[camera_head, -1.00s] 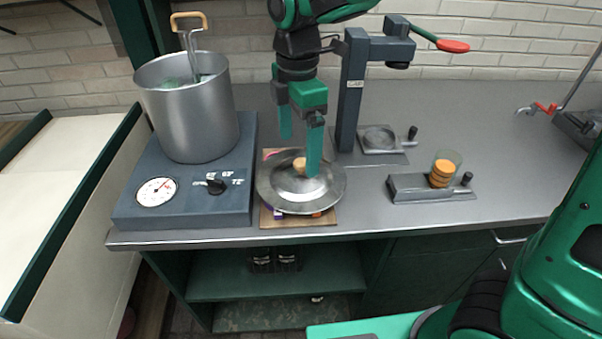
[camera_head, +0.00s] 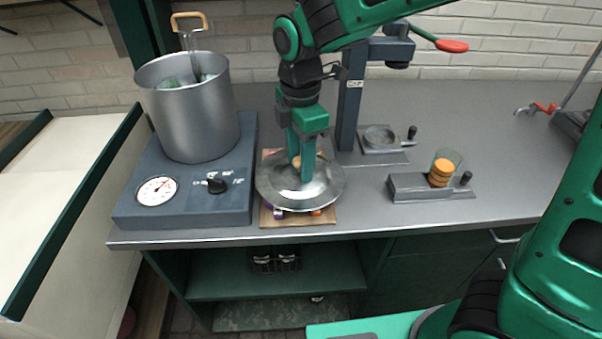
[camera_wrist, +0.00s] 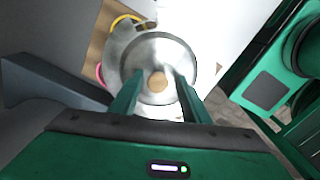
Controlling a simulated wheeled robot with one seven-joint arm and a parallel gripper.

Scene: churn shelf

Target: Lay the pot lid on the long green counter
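The pot lid (camera_head: 325,190) is a round, shiny metal disc with a tan knob (camera_head: 297,162). It lies over a wooden board (camera_head: 268,216), with small coloured pieces showing under its rim. In the wrist view the lid (camera_wrist: 150,50) is below my gripper (camera_wrist: 160,85), its knob between the fingers with gaps visible on both sides. My gripper (camera_head: 300,168) points down at the lid, fingers apart around the knob; contact is not clear. The long counter (camera_head: 480,215) has a grey top and green cabinet fronts; the board rests on it.
A steel pot (camera_head: 190,125) with a ladle stands on a dial-fronted burner (camera_head: 235,190) left of the lid. A lever press (camera_head: 352,95) stands behind. A small holder (camera_head: 410,190) with a glass of orange discs is to the right. The right countertop has free room.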

